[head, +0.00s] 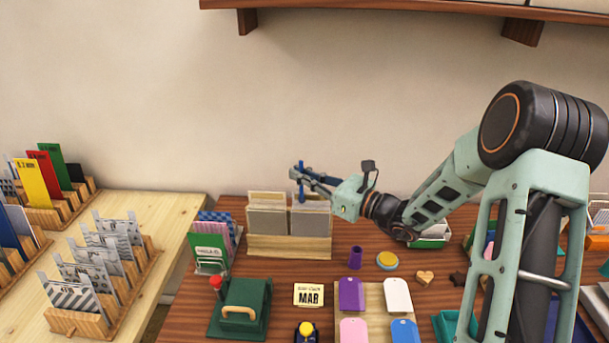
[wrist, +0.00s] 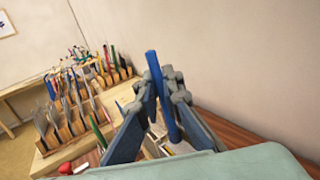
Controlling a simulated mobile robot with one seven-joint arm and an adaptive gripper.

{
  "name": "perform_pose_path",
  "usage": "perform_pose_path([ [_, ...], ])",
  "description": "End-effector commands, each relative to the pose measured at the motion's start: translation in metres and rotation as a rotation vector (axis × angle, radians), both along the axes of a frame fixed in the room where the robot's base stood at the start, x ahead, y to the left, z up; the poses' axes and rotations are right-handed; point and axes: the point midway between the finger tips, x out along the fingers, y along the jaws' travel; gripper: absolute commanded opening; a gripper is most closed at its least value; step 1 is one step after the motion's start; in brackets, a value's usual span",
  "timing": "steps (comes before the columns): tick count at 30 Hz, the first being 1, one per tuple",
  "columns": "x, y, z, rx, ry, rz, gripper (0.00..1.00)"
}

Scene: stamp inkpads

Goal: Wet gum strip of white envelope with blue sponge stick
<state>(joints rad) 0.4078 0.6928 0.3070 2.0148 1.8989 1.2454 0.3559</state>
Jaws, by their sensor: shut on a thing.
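My gripper (head: 303,177) is shut on a blue stick (head: 301,188), held roughly upright above the wooden rack at the back of the table. In the wrist view the stick (wrist: 152,62) stands between the fingers of my gripper (wrist: 165,85). Its sponge tip cannot be made out. A flat white piece (head: 398,294), apparently the white envelope, lies on a light wooden board (head: 375,298) beside purple, pink and blue ones. It is in front and to the right of my gripper, well apart from the stick. Its gum strip cannot be made out.
The wooden rack (head: 290,246) holds grey cards below my gripper. A shelf (head: 400,8) hangs above.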

Motion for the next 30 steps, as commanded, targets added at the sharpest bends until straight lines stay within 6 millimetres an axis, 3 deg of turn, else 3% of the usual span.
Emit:
perform_pose_path([
  [14, 0.001, 0.012, 0.0, -0.001, 0.0, 0.0, 0.0],
  [30, 0.001, -0.002, 0.0, -0.001, -0.001, -0.001, 0.0],
])
